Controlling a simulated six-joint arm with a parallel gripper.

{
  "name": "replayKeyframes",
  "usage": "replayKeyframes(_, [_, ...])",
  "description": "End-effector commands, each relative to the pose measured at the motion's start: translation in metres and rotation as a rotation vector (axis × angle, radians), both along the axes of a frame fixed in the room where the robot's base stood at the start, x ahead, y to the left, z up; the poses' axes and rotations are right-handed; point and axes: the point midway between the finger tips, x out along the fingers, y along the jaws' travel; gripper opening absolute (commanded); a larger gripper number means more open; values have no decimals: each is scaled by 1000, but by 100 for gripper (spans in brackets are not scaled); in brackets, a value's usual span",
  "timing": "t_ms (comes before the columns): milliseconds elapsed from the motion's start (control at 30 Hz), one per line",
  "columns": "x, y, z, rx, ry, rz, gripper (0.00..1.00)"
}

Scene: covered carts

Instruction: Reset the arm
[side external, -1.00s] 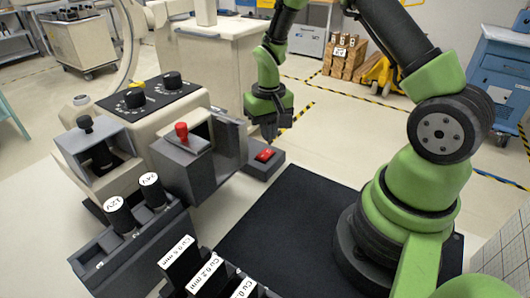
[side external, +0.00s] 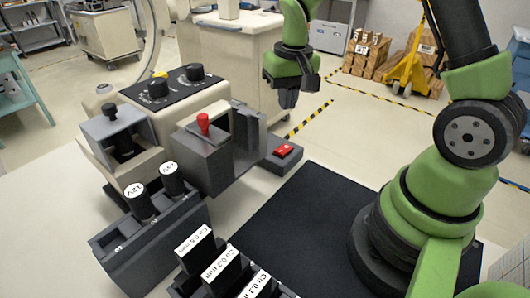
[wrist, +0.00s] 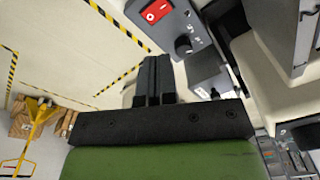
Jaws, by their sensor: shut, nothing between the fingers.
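My gripper (side external: 287,101) hangs in the air above and behind the red rocker switch, clear of everything around it. Its fingers are together and hold nothing; they also show closed in the wrist view (wrist: 153,75). My green and black arm stands on the dark mat (side external: 300,215) at the right. The red switch (side external: 284,150) sits on a small grey box beside the machine, and it shows at the top of the wrist view (wrist: 157,10).
The beige machine (side external: 205,98) has black knobs, a red-handled lever (side external: 204,124) and a grey open housing. Two black cylinders labelled 12V (side external: 138,203) and 24V (side external: 172,180) stand in a rack. Labelled Cu blocks (side external: 222,272) stand at the front. The mat's middle is clear.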

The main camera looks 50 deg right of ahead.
Motion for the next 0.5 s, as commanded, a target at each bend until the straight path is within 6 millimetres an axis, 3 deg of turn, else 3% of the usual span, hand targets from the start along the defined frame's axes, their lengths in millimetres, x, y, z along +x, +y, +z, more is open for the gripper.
replayKeyframes(33, [-3,8,22,-3,-45,9,0])
replayKeyframes(200, [-29,36,82,9,-177,36,0])
replayKeyframes(400, [-76,67,132,39,-335,78,0])
replayKeyframes(500, [-102,80,147,63,-410,101,0])
